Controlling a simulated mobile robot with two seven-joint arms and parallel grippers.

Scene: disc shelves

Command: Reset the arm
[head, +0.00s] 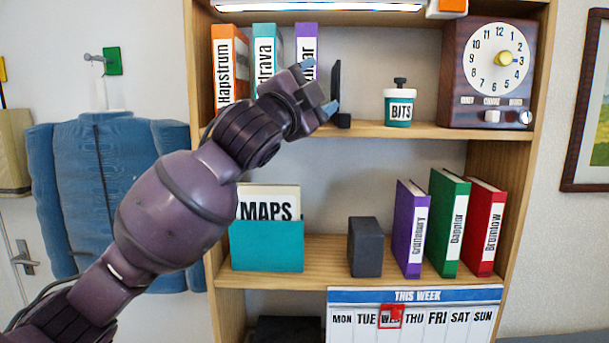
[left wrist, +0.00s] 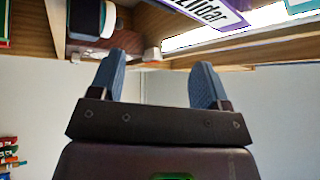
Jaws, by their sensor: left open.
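My left arm reaches in from the left in the head view. Its gripper (head: 319,88) is in front of the upper shelf (head: 365,130), beside the purple book (head: 306,40) and a black bookend (head: 342,118). The blue fingers are apart with nothing between them. The left wrist view also shows the open, empty gripper (left wrist: 154,82), with the purple book (left wrist: 212,12) above the fingers. My right gripper is in neither view.
The upper shelf also holds an orange book (head: 230,62), a teal book (head: 267,42), a BITS jar (head: 398,107) and a dial clock (head: 490,75). Below are a teal MAPS box (head: 267,247), a dark block (head: 365,247) and three books. A week calendar (head: 415,310) hangs at the bottom.

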